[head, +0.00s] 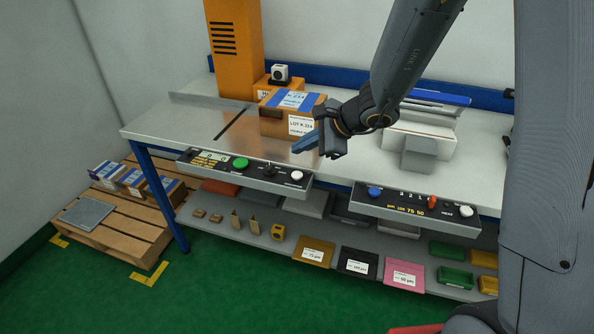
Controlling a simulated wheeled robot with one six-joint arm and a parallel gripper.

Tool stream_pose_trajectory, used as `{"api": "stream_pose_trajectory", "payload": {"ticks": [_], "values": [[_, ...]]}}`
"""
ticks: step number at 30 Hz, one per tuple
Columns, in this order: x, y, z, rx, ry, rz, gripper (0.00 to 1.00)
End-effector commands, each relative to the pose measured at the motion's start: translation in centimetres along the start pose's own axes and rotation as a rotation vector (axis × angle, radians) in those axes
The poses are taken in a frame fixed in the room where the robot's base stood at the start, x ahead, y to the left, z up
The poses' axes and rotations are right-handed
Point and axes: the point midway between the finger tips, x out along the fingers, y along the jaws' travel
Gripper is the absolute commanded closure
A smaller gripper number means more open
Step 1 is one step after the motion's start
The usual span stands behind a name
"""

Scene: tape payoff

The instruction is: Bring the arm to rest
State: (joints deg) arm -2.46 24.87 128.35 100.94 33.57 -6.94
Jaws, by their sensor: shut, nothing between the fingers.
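My gripper (312,141) is at the end of my arm, which comes in from the upper right. Its blue-grey fingers are shut and empty and point left, in front of a cardboard box. The box (279,127), with blue tape on top and a white lot label, stands on the metal workbench (190,125). My gripper covers part of the box's right side. I cannot tell whether the fingers touch it.
Two control panels, a left one (250,172) and a right one (415,208), line the bench's front edge. An orange column (234,50) and a pale grey machine (415,145) stand on the bench. A wooden pallet (125,225) with boxes lies at left.

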Motion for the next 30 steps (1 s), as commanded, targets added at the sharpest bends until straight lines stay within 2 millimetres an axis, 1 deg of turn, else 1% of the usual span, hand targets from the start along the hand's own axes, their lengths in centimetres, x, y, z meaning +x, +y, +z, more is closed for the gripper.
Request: {"api": "stream_pose_trajectory", "payload": {"ticks": [14, 16, 17, 20, 23, 24, 27, 30], "values": [[0.0, 0.0, 0.0, 0.0, 0.0, 0.0, 1.0], [-0.3, 0.5, 0.1, -0.026, 0.001, 0.016, 1.0], [-0.6, 0.9, 0.2, -0.048, 0.001, 0.03, 1.0], [-1.9, 3.0, 0.5, -0.159, 0.005, 0.099, 1.0], [-3.7, 5.9, 0.3, -0.31, 0.014, 0.193, 1.0], [-4.5, 7.0, 0.2, -0.373, 0.018, 0.232, 1.0], [-6.6, 9.7, -0.5, -0.532, 0.03, 0.327, 1.0], [-8.8, 12.1, -1.5, -0.693, 0.044, 0.419, 1.0]]}}
